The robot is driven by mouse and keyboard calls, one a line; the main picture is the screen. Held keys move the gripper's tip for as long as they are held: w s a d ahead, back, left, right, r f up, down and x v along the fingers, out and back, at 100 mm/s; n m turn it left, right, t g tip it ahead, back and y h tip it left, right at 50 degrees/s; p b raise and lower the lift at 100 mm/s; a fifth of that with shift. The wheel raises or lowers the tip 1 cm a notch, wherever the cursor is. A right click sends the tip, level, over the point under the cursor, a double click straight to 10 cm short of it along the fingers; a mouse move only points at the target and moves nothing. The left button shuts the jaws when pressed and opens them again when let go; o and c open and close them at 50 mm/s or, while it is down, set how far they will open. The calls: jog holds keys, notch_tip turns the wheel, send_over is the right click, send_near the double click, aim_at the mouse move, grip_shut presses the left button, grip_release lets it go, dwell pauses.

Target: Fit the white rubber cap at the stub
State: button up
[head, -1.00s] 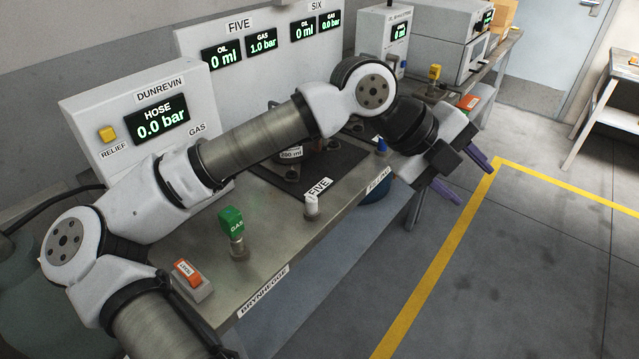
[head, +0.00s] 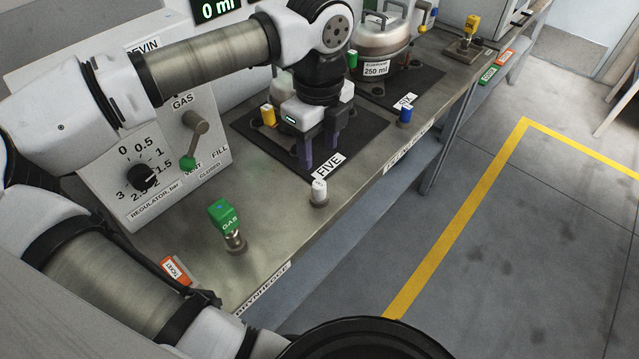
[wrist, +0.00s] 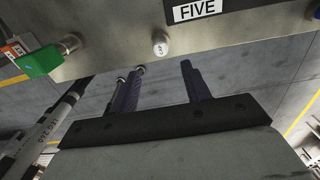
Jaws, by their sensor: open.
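The white cap (head: 319,190) stands upright on a small round metal base at the bench's front edge, by the FIVE label. It also shows in the wrist view (wrist: 161,44), beyond the fingertips and roughly in line with the gap between them. My gripper (head: 320,156) points down, open and empty, behind the cap and apart from it. Its two purple fingers also show in the wrist view (wrist: 162,69). I cannot make out a bare stub; my arm and gripper hide much of the unit on the FIVE mat (head: 262,128).
A silver 250 ml vessel (head: 383,38) is behind. The regulator panel (head: 150,175) is at left. The floor in front is clear.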

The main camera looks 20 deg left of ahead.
aim_at(319, 184)
jog(key=shift+w+f+b, duration=0.1)
jog(key=shift+f+b, duration=3.4)
jog(key=shift+f, duration=1.05)
jog(key=shift+b, duration=0.7)
grip_shut()
jog(key=shift+r, duration=0.25)
jog(key=shift+r+p, duration=1.35)
jog(key=shift+r, duration=1.45)
jog(key=shift+r, duration=0.1)
